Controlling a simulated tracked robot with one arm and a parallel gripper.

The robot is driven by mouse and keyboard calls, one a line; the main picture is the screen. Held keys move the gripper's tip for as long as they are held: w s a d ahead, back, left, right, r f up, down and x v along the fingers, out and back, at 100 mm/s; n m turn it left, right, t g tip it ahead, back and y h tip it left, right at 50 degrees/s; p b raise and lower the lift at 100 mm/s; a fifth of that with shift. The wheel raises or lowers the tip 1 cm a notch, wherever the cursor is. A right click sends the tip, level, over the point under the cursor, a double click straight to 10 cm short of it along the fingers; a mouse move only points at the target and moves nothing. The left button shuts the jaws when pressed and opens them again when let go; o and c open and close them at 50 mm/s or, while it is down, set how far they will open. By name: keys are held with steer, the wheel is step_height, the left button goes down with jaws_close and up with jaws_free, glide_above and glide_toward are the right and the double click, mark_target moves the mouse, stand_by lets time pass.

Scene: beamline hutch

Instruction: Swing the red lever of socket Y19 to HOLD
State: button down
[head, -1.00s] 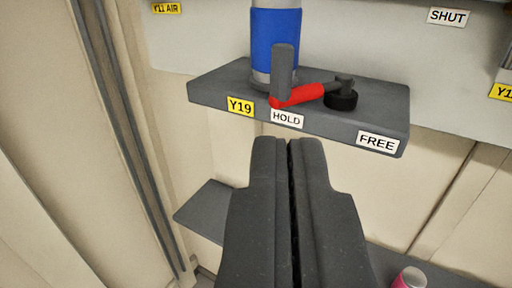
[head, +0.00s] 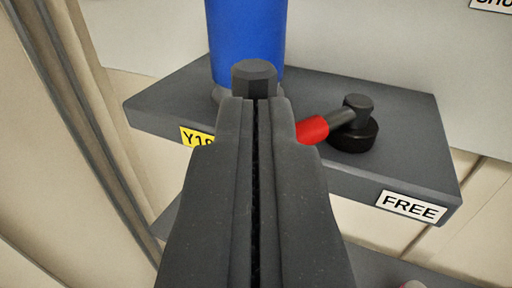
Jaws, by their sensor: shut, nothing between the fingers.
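The socket block Y19 (head: 400,118) is a dark grey shelf-like block with a yellow Y19 label (head: 196,137) at its front left. A blue cylinder (head: 247,40) stands in it. The red lever (head: 312,130) shows only in part. Its dark arm runs right to a black round pivot (head: 353,125), and its upright dark grip (head: 254,77) rises just beyond my fingertips. My gripper (head: 257,100) is shut and empty, in front of the grip and overlapping it in the picture; I cannot tell whether they touch. The FREE label (head: 411,206) is at the front right. The HOLD label is hidden behind my gripper.
A pale panel (head: 400,50) stands behind the block, with a partly cut-off white label (head: 493,3) at top right. A post (head: 75,120) runs down the left side. A lower grey shelf (head: 380,268) lies below.

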steer(key=shift+w+a, duration=0.15)
stand_by(0.4)
steer(key=shift+w+a+r+b, duration=0.1)
steer(key=shift+w+a+b, duration=0.45)
steer(key=shift+w+a, duration=0.3)
steer(key=shift+s, duration=0.15)
